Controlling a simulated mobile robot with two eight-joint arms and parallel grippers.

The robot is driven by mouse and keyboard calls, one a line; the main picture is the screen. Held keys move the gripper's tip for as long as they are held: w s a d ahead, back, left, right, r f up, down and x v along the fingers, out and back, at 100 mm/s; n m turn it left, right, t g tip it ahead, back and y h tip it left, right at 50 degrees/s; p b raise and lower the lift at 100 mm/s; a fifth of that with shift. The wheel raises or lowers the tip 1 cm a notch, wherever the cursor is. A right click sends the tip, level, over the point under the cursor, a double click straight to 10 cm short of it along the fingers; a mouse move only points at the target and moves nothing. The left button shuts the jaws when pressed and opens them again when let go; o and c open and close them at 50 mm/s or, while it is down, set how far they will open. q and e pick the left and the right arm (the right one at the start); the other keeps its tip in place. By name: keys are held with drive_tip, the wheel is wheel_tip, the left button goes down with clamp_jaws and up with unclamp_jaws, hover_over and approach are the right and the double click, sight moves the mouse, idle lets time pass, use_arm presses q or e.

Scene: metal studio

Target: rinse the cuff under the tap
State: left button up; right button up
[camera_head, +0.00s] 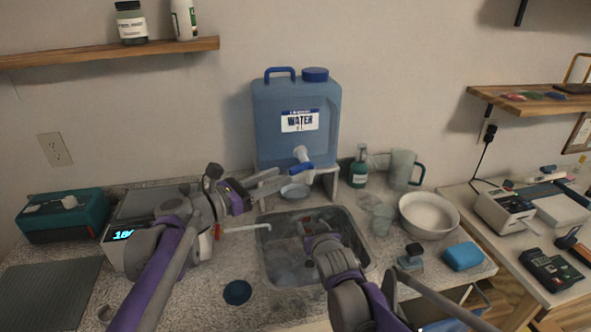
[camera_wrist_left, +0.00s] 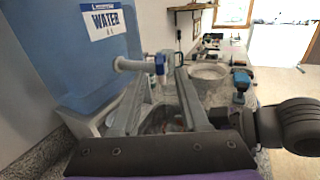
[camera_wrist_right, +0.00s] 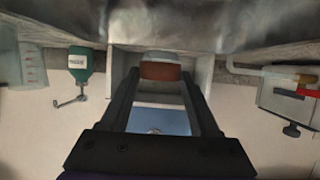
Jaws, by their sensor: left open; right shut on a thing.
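The water jug (camera_head: 297,110) is blue, with a white tap (camera_head: 302,154) and a blue lever (camera_head: 301,169) low on its front. The tap also shows in the left wrist view (camera_wrist_left: 132,64), with the blue lever (camera_wrist_left: 160,64) beyond my fingertips. My left gripper (camera_head: 284,176) is open and empty beside the tap; I cannot tell whether it touches the lever. My right gripper (camera_head: 318,226) is low over the metal sink (camera_head: 266,250). In the right wrist view it is shut on the cuff (camera_wrist_right: 160,71), a reddish-brown piece with a pale top; the fingers hide its sides.
A white bowl (camera_head: 429,214), a clear jug (camera_head: 403,170) and a green bottle (camera_head: 358,167) stand right of the sink. A teal box (camera_head: 64,216) stands at the left.

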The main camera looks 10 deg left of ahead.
sight(290, 172)
use_arm(q)
drive_tip(key=x, duration=0.6)
drive_tip(key=shift+w, duration=0.1)
drive_tip(key=shift+c, duration=0.3)
clamp_jaws()
